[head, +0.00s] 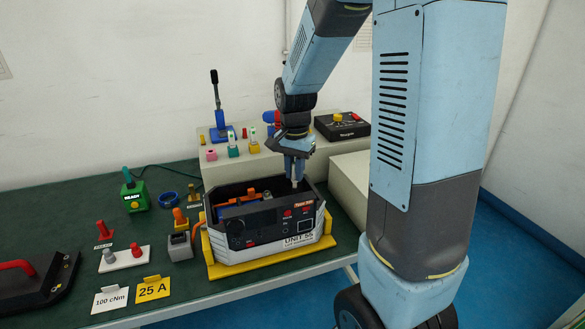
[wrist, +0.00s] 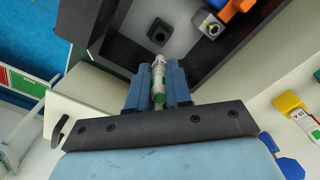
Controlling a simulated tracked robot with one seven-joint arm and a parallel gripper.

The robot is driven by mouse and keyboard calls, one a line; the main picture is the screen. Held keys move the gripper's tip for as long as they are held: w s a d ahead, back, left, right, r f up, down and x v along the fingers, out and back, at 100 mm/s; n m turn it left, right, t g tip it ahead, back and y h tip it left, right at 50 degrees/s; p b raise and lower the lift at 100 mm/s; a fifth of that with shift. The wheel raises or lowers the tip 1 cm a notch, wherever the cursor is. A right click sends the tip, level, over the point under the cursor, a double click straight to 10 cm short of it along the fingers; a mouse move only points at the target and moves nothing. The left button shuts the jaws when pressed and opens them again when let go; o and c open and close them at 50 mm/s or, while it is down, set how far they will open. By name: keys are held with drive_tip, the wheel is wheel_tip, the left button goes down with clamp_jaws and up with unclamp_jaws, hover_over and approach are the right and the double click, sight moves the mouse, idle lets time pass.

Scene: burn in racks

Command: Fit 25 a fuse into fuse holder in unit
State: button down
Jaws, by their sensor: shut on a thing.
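My gripper (head: 294,178) is over the right part of the open-topped unit (head: 290,243), a dark case in a yellow cradle. In the wrist view my gripper (wrist: 158,78) is shut on a fuse (wrist: 158,88), a slim grey metal piece with a green band. The fuse points down into the unit. Just beyond its tip, a grey-green square block with a dark round hole (wrist: 159,32) looks like the fuse holder. The tip appears apart from the hole, but the depth gap is hard to judge.
Inside the unit, a second square part (wrist: 210,27) and an orange part (wrist: 239,6) lie to the right in the wrist view. The unit's dark walls surround the fuse area. A yellow 25 A card (head: 153,289) stands at the bench front. Grey blocks (head: 350,180) stand behind.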

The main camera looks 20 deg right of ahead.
drive_tip(key=shift+s+a+f, duration=0.1)
drive_tip(key=shift+a, duration=0.1)
drive_tip(key=shift+f, duration=2.75)
drive_tip(key=c, duration=1.6)
unclamp_jaws()
clamp_jaws()
